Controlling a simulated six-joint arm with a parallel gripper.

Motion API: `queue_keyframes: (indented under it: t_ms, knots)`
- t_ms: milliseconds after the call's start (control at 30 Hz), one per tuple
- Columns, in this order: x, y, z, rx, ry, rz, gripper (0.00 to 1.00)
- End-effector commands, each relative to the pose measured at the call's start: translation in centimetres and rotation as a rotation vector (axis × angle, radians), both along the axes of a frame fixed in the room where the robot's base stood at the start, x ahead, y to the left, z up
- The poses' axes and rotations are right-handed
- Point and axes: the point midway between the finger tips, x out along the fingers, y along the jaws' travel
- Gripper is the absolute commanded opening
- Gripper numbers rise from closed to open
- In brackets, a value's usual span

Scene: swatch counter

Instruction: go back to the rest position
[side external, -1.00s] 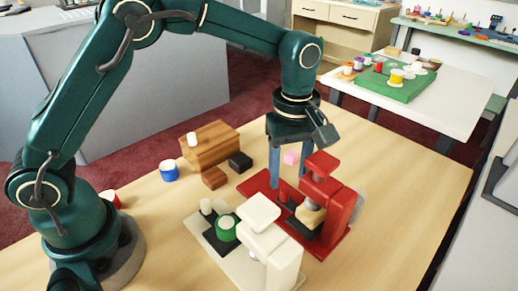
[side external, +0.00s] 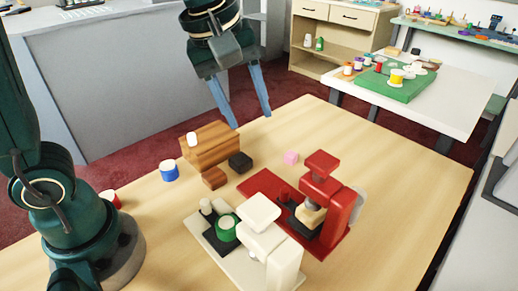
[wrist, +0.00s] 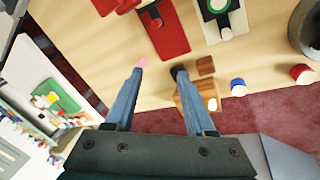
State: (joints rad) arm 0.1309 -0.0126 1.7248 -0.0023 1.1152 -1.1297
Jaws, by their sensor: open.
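My gripper (side external: 250,118) is raised above the far edge of the wooden table (side external: 400,185), with its two blue fingers spread and nothing between them. It also shows in the wrist view (wrist: 158,72), where the fingers are apart and empty. The red machine (side external: 335,200) and the white machine (side external: 270,245) stand on the table, well below and to the right of my gripper in the side view. A green spool (side external: 226,229) sits on the white machine's base.
A wooden block (side external: 215,147) with a white piece on it, a black block (side external: 240,162), a small brown block (side external: 214,178), a pink block (side external: 290,157), a blue spool (side external: 169,171) and a red spool (side external: 110,198) are on the table. A white side table (side external: 450,115) stands behind.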

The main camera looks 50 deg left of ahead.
Motion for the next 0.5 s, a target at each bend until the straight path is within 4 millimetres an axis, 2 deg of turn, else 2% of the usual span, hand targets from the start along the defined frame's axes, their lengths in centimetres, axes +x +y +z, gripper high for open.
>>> queue_keyframes:
  t_ms: [100,233,367,500]
  knots:
    - [-2.6,1.3,1.1,0.041,-0.071,-0.098,0.55]
    - [-5.5,2.4,1.2,0.11,-0.135,-0.234,0.55]
    - [-8.1,3.2,0.3,0.196,-0.184,-0.392,0.55]
    - [-10.4,3.6,-1.6,0.302,-0.209,-0.59,0.55]
